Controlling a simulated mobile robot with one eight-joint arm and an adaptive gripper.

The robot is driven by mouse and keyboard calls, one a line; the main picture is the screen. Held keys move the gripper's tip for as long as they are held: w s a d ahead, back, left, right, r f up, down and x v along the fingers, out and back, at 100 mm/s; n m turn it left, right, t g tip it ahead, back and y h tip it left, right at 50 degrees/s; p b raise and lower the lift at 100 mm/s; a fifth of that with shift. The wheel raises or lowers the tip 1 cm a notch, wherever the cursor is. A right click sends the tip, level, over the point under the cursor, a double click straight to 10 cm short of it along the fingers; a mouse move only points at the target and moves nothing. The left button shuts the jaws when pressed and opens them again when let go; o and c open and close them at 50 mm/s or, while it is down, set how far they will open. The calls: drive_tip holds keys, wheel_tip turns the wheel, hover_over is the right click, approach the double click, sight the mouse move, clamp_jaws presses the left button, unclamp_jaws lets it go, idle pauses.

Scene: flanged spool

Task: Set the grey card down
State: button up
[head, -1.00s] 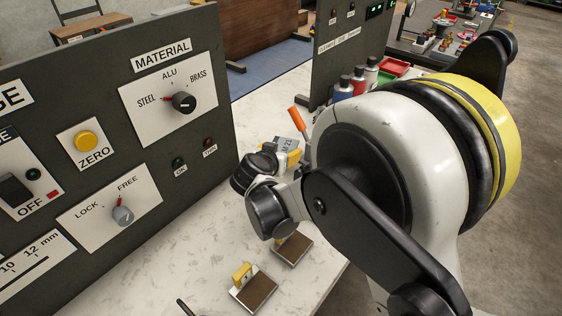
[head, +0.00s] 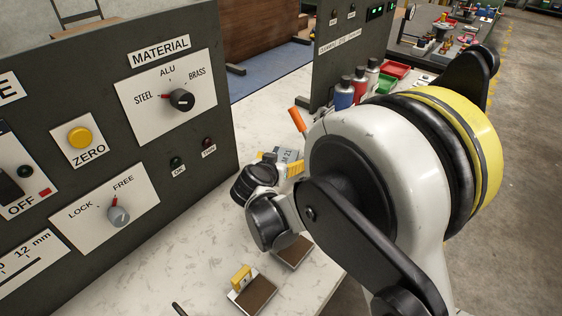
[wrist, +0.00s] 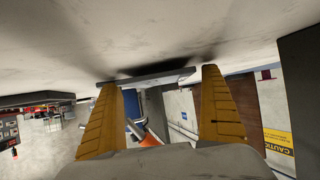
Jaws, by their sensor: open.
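The grey card (head: 287,154) shows in the head view as a small lettered plate just beyond my wrist, partly hidden by the arm. In the wrist view the grey card (wrist: 150,78) is a thin slab seen edge-on, lying close along the pale bench top, which fills the upper part of that view. My gripper (wrist: 160,80) is open, with one yellow finger towards each end of the card. The fingertips are close to the bench. I cannot tell whether either finger touches the card.
A dark panel (head: 100,195) with knobs stands left of the arm. An orange-handled tool (head: 298,120) is just beyond the card. Bottles (head: 345,92) and a red bin (head: 395,70) stand further back. Two brown-topped blocks (head: 256,296) lie on the near bench (head: 205,270).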

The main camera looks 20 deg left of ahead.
drive_tip(key=p+v, duration=0.4)
drive_tip(key=v, duration=0.8)
drive_tip(key=shift+p, duration=0.35)
